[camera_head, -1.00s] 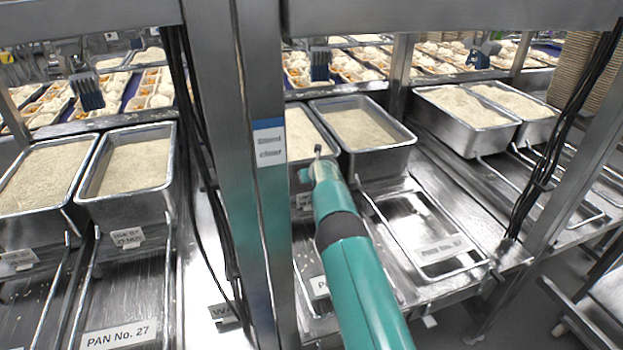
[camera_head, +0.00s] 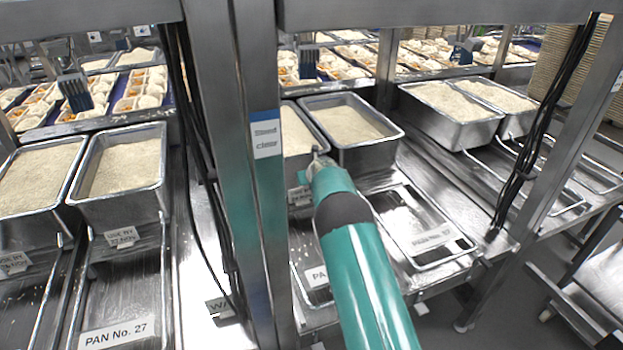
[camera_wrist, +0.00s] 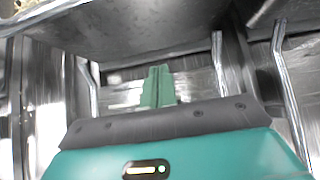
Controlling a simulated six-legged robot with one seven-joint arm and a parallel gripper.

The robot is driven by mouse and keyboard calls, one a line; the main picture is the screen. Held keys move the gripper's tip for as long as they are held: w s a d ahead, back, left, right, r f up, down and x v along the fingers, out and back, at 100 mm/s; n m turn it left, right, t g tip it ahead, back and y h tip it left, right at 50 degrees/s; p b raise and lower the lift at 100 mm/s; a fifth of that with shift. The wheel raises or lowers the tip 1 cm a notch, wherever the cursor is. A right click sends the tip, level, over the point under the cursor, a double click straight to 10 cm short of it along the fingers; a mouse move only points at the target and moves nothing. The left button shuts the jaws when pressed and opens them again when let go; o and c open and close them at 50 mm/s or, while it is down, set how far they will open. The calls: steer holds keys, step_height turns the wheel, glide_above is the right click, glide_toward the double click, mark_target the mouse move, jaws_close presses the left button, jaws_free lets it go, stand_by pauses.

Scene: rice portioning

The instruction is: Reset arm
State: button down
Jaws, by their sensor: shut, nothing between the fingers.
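My teal arm reaches up from the bottom of the head view to the front of the middle pans. My gripper shows in the wrist view (camera_wrist: 158,86), with its green fingers together and nothing between them. In the head view its fingers are mostly hidden behind my own arm. The gripper is over the metal rack, in front of and below a pan's wall (camera_wrist: 120,30) that crosses the top of the wrist view. I cannot tell whether it touches anything.
Metal pans of rice stand left (camera_head: 118,200), in the middle (camera_head: 372,158) and right (camera_head: 450,132). A steel post (camera_head: 240,220) rises left of my arm, with black cables beside it. An empty rack slot (camera_head: 405,215) lies right of my arm. Trays of food lie behind.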

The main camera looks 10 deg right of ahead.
steer(key=s+a+r+n+g+y, duration=0.1)
steer(key=s+r+n+g, duration=0.1)
steer(key=s+r+n, duration=2.1)
steer(key=s+d+r+n+g+h, duration=0.1)
steer(key=s+n, duration=0.9)
steer(key=s, duration=2.7)
steer(key=shift+s+d+r+n+h, duration=0.25)
steer(key=shift+d+r+n+h, duration=0.15)
steer(key=shift+d+r+h, duration=0.45)
steer(key=shift+a+r, duration=0.1)
steer(key=shift+w, duration=0.1)
